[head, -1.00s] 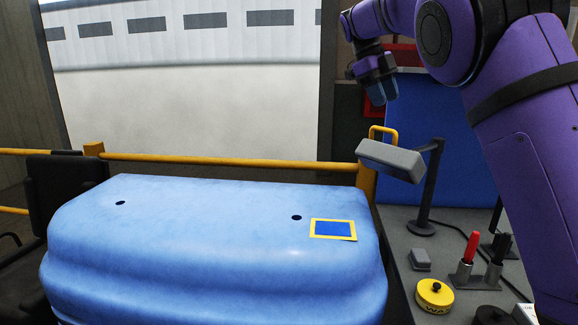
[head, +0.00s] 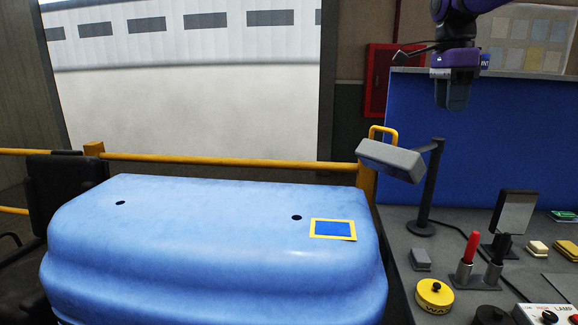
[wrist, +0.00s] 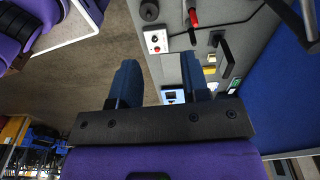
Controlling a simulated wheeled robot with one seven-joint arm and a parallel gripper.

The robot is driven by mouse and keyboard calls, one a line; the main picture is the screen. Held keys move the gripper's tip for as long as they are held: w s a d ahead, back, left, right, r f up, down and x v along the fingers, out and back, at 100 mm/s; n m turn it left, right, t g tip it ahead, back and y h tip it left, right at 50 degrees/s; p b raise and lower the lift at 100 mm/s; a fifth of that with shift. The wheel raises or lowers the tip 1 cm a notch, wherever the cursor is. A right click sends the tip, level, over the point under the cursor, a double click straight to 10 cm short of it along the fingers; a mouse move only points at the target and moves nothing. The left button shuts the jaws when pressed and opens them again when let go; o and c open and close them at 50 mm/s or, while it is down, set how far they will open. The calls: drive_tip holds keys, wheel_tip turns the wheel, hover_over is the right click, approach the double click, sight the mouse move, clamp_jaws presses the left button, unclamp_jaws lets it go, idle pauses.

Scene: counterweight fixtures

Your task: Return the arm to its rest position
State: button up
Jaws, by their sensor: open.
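My gripper (head: 453,106) hangs at the upper right of the head view, in front of the blue back panel and above the grey bench. It points down and is clear of everything there. In the wrist view its two dark blue fingers (wrist: 163,88) stand apart with nothing between them. Only the end of my purple arm shows at the top of the head view.
The grey bench (head: 405,240) holds a lamp (head: 390,160), red and black handled tools, a yellow tin (head: 434,295) and a control box (head: 550,314). A blue rounded block (head: 200,240) with a yellow-framed patch (head: 333,229) fills the left. A yellow rail (head: 230,163) runs behind it.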

drive_tip(key=s+f+n+t, duration=0.1)
drive_tip(key=s+f+n, duration=0.3)
drive_tip(key=s, duration=0.5)
drive_tip(key=s+a+f+n+t, duration=0.1)
drive_tip(key=s+f+n, duration=0.3)
drive_tip(key=s+n, duration=0.4)
drive_tip(key=s+f+n+t+y, duration=0.1)
drive_tip(key=s+f+n+t, duration=0.2)
drive_tip(key=s+n, duration=0.4)
drive_tip(key=s+f, duration=0.1)
drive_tip(key=s, duration=0.3)
drive_tip(key=shift+a+f, duration=0.2)
drive_tip(key=shift+a, duration=0.2)
drive_tip(key=shift+d, duration=0.1)
